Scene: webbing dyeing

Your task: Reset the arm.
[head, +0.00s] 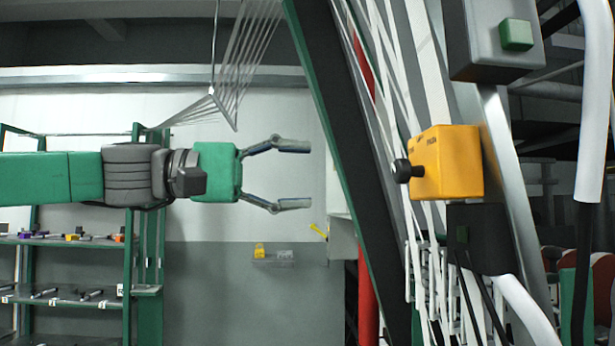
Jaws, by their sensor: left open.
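My left arm comes in level from the left, with green and dark grey links. My left gripper (294,174) is open and empty, and its two fingers point right. In the picture it lies left of the slanted green and black machine frame (345,150), apart from it. My right arm and gripper do not show.
A yellow box with a black knob (447,163) and a grey box with a green button (495,38) are mounted at the right. White webbing strips (395,110) run beside the frame. Shelves with tools (70,241) stand at the left. A small wall shelf (273,262) is behind.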

